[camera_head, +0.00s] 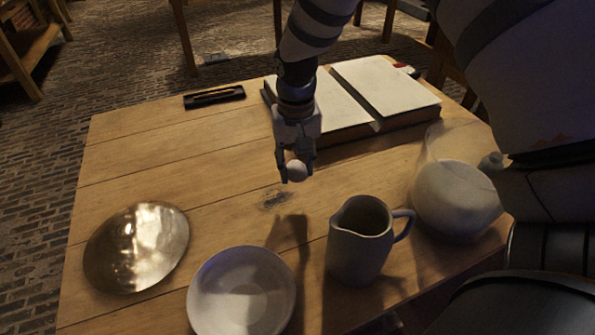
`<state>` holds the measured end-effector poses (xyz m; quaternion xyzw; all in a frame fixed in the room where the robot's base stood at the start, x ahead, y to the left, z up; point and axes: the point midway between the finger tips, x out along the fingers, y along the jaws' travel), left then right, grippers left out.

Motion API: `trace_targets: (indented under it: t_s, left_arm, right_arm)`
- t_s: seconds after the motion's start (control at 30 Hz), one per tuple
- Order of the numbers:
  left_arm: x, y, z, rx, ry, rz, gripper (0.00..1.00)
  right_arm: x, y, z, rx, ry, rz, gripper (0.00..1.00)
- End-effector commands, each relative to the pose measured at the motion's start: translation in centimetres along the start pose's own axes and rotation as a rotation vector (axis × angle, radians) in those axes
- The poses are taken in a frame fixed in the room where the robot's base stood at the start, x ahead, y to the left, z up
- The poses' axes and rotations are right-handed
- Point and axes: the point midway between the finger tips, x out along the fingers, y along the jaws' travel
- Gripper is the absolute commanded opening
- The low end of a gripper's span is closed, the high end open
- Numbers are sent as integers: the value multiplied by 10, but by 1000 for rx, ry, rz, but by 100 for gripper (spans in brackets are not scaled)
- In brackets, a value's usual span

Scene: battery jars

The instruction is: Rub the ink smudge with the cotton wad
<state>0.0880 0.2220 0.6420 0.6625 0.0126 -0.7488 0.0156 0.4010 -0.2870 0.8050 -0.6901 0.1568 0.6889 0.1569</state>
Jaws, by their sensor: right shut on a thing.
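My right gripper (296,172) points down above the table, shut on a small round white cotton wad (297,170). The wad shows between the fingertips and appears to be held above the wood. A dark ink smudge (276,200) lies on the bare tabletop, just below and slightly left of the gripper in the picture. The wad and the smudge look apart. My left gripper is not in view.
On the wooden table (140,165) stand a thick open book (385,85), a narrow black case (214,97), a shiny dome (137,247), a pale plate (242,292), a grey jug (360,241) and a round pale vessel (452,198). The table's left middle is clear.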

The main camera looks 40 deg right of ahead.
Motion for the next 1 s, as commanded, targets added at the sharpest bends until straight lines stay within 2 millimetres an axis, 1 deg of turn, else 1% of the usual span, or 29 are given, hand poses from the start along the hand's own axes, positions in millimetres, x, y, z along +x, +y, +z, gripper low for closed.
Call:
trace_targets:
  t_s: [0.2,0.33,0.83,1.0]
  left_arm:
    - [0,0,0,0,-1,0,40]
    - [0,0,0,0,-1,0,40]
    - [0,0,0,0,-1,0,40]
    - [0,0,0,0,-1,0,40]
  right_arm:
    - [-20,-2,0,-1,0,0,12]
    - [-26,-3,0,-1,0,0,12]
    - [-27,-3,0,-2,-1,0,12]
    - [-27,-7,-7,-5,-1,1,12]
